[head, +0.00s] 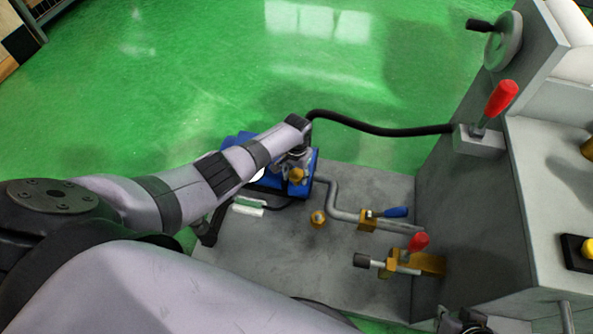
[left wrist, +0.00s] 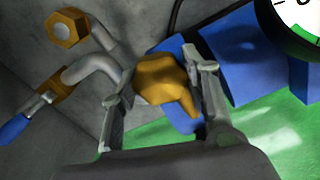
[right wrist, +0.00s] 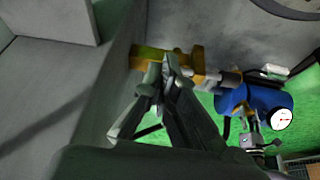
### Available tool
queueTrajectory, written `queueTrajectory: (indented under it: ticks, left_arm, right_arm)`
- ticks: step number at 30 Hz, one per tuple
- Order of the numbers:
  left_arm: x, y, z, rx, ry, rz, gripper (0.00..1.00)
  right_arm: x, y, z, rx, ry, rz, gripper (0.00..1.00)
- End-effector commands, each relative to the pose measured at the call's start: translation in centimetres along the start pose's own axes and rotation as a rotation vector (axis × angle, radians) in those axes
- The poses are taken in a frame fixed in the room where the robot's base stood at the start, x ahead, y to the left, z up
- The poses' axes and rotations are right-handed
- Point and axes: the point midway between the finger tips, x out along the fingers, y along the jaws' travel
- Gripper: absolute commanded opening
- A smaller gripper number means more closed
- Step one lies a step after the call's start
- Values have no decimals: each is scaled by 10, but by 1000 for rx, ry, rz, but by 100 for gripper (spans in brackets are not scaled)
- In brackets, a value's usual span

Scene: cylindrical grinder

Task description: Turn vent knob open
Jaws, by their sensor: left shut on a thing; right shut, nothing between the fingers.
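The vent knob is an orange knob (left wrist: 162,80) with a pointed tab, seen in the left wrist view. It sits on the blue unit and also shows in the head view (head: 296,175). My left gripper (left wrist: 160,88) has one finger on each side of the knob and is shut on it. In the head view the left gripper (head: 297,160) is over the blue unit (head: 268,180), partly hidden by its own wrist. My right gripper (right wrist: 171,64) is shut and empty, its tips in front of a yellow bracket (right wrist: 150,56). In the head view the right arm shows only at the bottom edge.
A bent grey pipe (head: 345,214) runs from the blue unit to a blue-handled valve (head: 396,212). A red-handled clamp (head: 418,243) and a red lever (head: 501,98) stand near the machine wall (head: 455,190). A black hose (head: 385,131) arches behind. A gauge (right wrist: 281,118) is on the blue unit.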

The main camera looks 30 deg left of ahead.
Motion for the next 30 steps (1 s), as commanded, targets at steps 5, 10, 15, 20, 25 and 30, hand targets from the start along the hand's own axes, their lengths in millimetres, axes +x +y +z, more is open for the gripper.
queueTrajectory:
  ticks: [5, 10, 15, 20, 25, 30]
  left_arm:
    - [-1, 2, 0, -135, -1, 4, 14]
    - [-1, 2, 0, -229, -2, 3, 14]
    - [0, 1, 0, -289, -1, 2, 14]
    - [0, 1, 0, -317, 0, 2, 14]
    - [0, 1, 0, -326, 0, 2, 14]
    - [0, 1, -1, -326, 1, 3, 14]
  right_arm:
    - [-10, 2, 20, 3, -98, 4, 0]
    - [-13, 2, 18, 3, -96, 4, 0]
    - [-15, 2, 17, 3, -95, 4, 0]
    - [-15, 2, 17, 3, -95, 4, 0]
    - [-15, 2, 17, 3, -95, 4, 0]
    - [-15, 2, 17, 3, -95, 4, 0]
